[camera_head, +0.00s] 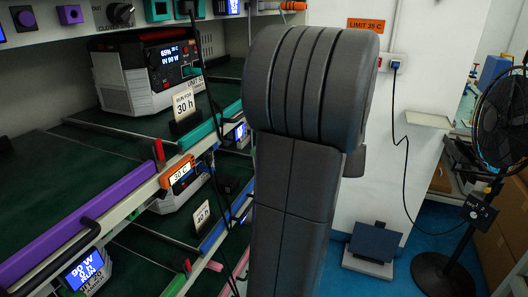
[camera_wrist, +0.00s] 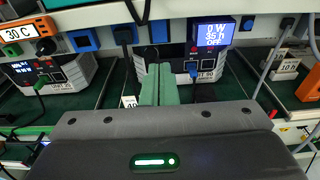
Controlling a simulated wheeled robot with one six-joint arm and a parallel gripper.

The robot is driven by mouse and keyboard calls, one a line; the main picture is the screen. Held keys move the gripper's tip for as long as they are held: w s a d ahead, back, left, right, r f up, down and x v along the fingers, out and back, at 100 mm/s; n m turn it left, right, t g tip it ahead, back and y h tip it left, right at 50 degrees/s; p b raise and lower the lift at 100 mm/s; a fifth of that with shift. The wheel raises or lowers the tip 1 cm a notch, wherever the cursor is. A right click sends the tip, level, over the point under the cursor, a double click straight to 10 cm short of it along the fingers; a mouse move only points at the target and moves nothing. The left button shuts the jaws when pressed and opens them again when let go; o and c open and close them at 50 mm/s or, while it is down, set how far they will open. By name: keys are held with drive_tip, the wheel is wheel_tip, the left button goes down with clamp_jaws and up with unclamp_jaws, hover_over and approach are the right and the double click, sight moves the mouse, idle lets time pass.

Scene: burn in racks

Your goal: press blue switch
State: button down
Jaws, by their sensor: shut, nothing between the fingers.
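In the wrist view, the green fingers of my gripper (camera_wrist: 160,86) are shut together and empty, pointing up toward a shelf edge. Three blue square pieces sit on that edge: a middle one (camera_wrist: 159,31) just above my fingertips, a left one (camera_wrist: 83,41) and a right one (camera_wrist: 246,23). I cannot tell which of them is the blue switch. A blue-lit display (camera_wrist: 213,32) reading 0 W, 35 h, OFF stands between the middle and right pieces. I cannot tell whether my fingertips touch anything. My gripper does not show in the head view.
Cables hang from the edge. In the head view, a fan (camera_head: 495,130) stands right, and a purple shelf edge (camera_head: 80,230) lies left.

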sight(216, 148)
drive_tip(key=p+x, duration=0.1)
drive_tip(key=x, duration=0.9)
drive_tip(key=shift+w+a, duration=0.1)
drive_tip(key=shift+a, duration=0.1)
drive_tip(key=shift+w+a, duration=0.1)
drive_tip(key=shift+a, duration=0.15)
drive_tip(key=shift+d+f, duration=0.1)
drive_tip(key=shift+d, duration=0.1)
